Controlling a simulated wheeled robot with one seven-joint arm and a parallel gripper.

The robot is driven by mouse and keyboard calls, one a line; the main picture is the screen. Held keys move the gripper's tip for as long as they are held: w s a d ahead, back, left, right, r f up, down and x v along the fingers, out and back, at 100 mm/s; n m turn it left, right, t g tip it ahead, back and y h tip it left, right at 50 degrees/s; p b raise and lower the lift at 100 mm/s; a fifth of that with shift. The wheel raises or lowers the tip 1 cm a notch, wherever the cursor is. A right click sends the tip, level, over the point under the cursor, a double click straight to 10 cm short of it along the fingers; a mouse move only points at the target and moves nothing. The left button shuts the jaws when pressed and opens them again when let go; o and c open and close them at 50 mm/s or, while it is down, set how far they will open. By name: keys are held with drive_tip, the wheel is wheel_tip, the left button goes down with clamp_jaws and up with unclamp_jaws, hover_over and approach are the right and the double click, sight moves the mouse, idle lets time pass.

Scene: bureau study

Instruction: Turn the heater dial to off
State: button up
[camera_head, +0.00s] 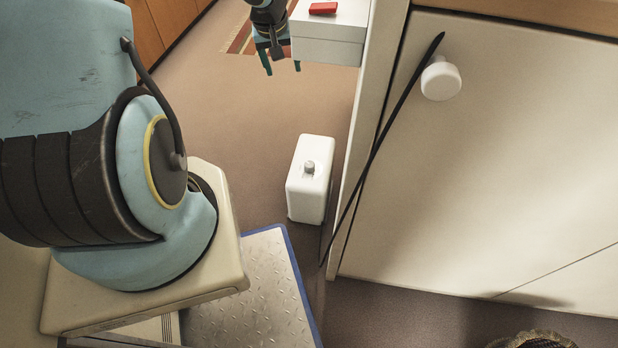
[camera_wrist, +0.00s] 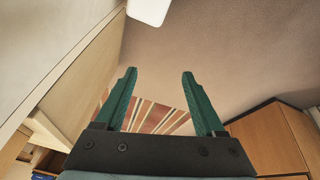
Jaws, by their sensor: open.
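The heater is most likely the small white box (camera_head: 306,192) on the floor beside the cabinet, in the head view. A small pale dial (camera_head: 310,167) stands on its top; its setting is too small to read. My gripper (camera_head: 283,68) is at the top of the head view, well beyond the heater and apart from it. In the wrist view my gripper (camera_wrist: 160,75) shows two green fingers spread wide with nothing between them. A white corner (camera_wrist: 150,10) at the top edge of the wrist view may be the heater; its dial does not show there.
A white cabinet (camera_head: 500,170) with a round knob (camera_head: 441,80) and a dark thin rod (camera_head: 385,140) leaning across it stands right of the heater. A white drawer box (camera_head: 328,45) with a red item (camera_head: 323,8) juts out beside my gripper. Carpet (camera_head: 270,110) left of the heater is clear.

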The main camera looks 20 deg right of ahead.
wheel_tip(320, 180, down, 11)
drive_tip(key=s+d+g+y+b, duration=0.1)
drive_tip(key=s+d+b, duration=0.15)
drive_tip(key=b, duration=0.25)
drive_tip(key=g+y+b, duration=0.1)
drive_tip(key=g+b, duration=0.1)
drive_tip(key=b, duration=0.2)
hover_over(309, 164)
wheel_tip(309, 164, down, 8)
wheel_tip(309, 164, down, 10)
drive_tip(key=b, duration=0.6)
drive_tip(key=shift+d+f, duration=0.1)
drive_tip(key=shift+f, duration=0.1)
drive_tip(key=shift+c, duration=0.3)
clamp_jaws()
